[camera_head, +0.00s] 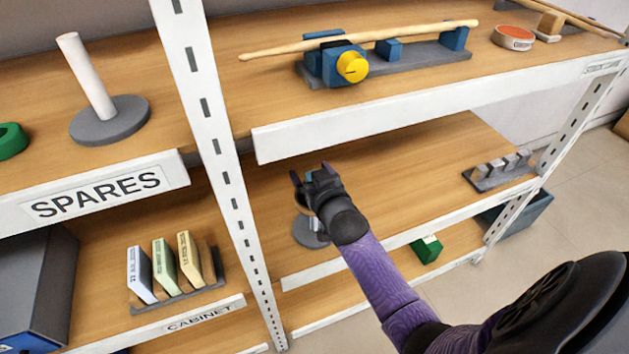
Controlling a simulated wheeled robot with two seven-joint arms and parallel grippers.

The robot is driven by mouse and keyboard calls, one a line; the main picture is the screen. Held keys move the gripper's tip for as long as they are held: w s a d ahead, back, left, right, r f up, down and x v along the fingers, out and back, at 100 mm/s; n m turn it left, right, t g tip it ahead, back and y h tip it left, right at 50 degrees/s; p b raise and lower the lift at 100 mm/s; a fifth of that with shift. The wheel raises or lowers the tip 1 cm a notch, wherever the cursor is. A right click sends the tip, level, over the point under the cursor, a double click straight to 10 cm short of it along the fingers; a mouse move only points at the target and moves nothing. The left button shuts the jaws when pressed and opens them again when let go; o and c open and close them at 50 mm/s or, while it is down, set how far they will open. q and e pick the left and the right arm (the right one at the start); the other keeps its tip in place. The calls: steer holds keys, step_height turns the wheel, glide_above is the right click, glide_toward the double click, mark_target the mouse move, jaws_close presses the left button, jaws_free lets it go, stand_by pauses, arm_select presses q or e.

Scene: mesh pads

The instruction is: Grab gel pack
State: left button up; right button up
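I cannot make out a gel pack for certain in the head view. My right gripper (311,175) reaches over the middle shelf board, just right of the white upright. Its two fingertips stand apart, with no clear object held between them. A grey round base (308,232) sits on the shelf below and behind the gripper, partly hidden by it. A small green and white item (427,249) lies on a lower level, right of my purple forearm. My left gripper is not in view.
White shelf edges and the perforated upright (215,130) frame the gripper; the upper shelf lip (400,113) is close above. A grey rack with metal blocks (496,171) stands at right. Upright booklets (165,268) stand at left. The middle board between gripper and rack is clear.

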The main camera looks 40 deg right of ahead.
steer(key=c, duration=1)
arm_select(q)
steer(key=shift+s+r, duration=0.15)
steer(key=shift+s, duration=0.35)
arm_select(e)
jaws_close()
